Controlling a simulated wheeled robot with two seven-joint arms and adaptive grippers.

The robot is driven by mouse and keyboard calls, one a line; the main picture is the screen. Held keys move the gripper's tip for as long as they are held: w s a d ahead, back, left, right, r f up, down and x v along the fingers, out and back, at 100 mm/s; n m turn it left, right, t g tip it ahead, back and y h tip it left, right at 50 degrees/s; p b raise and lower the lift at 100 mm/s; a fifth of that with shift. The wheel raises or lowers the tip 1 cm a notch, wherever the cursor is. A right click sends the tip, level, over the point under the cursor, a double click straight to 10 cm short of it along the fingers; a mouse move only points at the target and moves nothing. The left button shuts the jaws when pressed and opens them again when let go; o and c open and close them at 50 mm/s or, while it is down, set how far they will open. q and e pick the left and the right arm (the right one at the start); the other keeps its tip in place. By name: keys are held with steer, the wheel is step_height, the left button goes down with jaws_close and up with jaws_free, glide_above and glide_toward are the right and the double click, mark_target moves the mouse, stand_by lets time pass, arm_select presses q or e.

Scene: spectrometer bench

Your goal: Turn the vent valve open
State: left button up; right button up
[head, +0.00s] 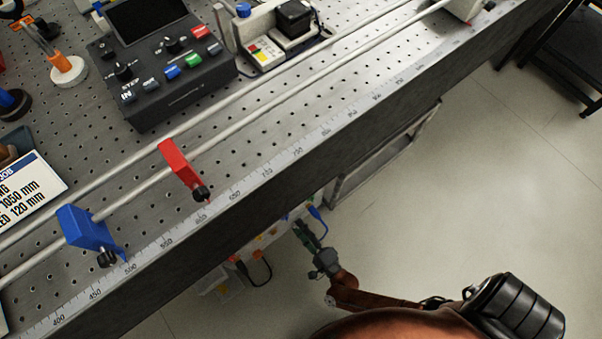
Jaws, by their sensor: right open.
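My right gripper (304,232) is below the bench's front edge, with its arm coming up from the lower right. It is open, and its fingertips are beside a pale panel (270,240) with small orange parts and blue and black cables. The panel is partly hidden under the bench edge. I cannot make out which part there is the vent valve, nor whether the fingers touch anything. My left gripper is not in view.
The perforated bench (300,95) carries two long rails, a red slider (179,166), a blue slider (88,230) and a black control box (160,75). A metal frame (385,155) stands under the bench edge.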

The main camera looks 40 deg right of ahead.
mark_target(294, 215)
steer(key=shift+r, duration=0.15)
steer(key=o, duration=0.7)
step_height(294, 215, up, 10)
steer(key=shift+d+f, duration=0.1)
steer(key=shift+f, duration=0.1)
steer(key=shift+w+r, duration=0.15)
steer(key=shift+r, duration=0.1)
steer(key=shift+c, duration=1.2)
steer(key=c, duration=0.5)
steer(key=shift+o, duration=0.2)
steer(key=shift+f, duration=0.2)
